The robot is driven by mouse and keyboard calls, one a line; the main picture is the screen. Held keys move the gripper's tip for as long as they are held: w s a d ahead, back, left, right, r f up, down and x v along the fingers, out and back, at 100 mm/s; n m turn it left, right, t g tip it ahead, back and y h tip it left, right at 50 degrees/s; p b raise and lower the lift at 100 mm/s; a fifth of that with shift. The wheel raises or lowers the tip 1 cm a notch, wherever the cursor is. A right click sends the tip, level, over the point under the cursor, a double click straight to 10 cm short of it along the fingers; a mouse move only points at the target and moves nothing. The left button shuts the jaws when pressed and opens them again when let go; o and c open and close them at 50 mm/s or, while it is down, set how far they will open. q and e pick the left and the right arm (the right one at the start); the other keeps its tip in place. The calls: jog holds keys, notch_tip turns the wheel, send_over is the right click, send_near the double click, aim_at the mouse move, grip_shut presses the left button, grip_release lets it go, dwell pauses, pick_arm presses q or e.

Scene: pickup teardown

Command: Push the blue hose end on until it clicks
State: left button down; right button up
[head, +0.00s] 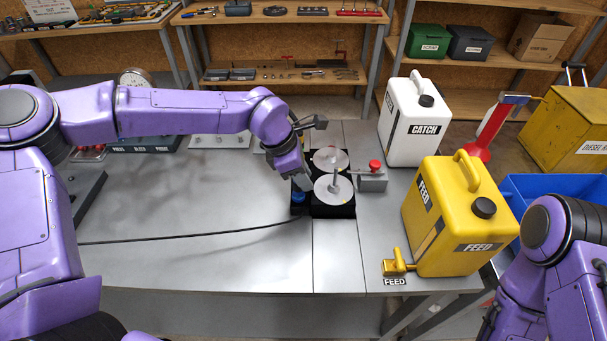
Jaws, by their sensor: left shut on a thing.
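My left gripper (301,184) reaches down at the left edge of a black unit with two pale round discs (333,187). It is shut on the blue hose end (299,198), which shows low between and below the fingers. A thin black hose (200,237) runs from the left across the bench toward it. The fitting under the blue end is hidden, and I cannot tell whether the end is seated. My right arm is at the lower right; its gripper is out of view.
A grey block with a red knob (374,166) stands just right of the unit. A white CATCH can (412,120) and a yellow FEED can (455,215) stand on the right, with a yellow tap (397,262) in front. The steel bench (200,190) is mostly clear on the left.

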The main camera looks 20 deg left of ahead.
dwell(0.3)
pick_arm(q)
jog(key=c, duration=0.8)
grip_release()
